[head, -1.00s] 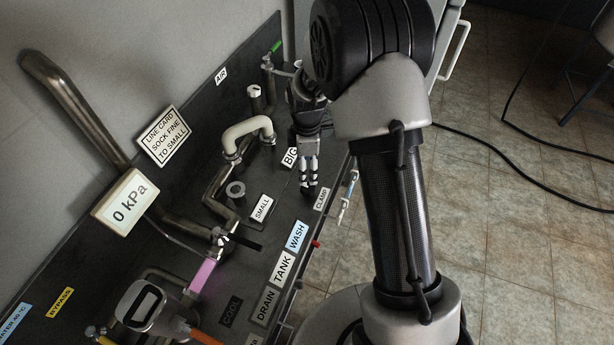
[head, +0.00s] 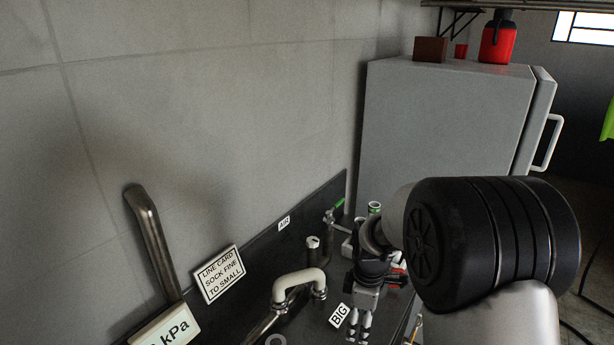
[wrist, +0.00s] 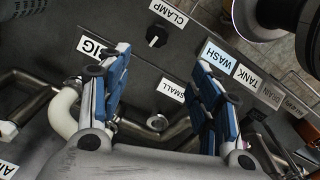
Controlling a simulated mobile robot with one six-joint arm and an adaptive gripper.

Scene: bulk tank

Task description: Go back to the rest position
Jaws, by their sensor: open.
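My gripper (head: 359,325) is low in the head view, beside the BIG label (head: 339,315) and to the right of the white bent pipe (head: 299,287). In the wrist view my gripper (wrist: 160,95) has its two blue-padded fingers wide apart, with nothing between them but the dark panel beyond. The SMALL label (wrist: 171,91) and a round pipe end (wrist: 157,122) show between the fingers, farther away. The CLAMP knob (wrist: 157,37) is above them. My fingertips are partly cut by the lower part of the head view.
A grey cabinet (head: 440,130) stands behind my arm, with a red container (head: 497,42) and a brown box (head: 430,49) on top. The WASH (wrist: 216,56) and TANK (wrist: 247,78) labels are right in the wrist view.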

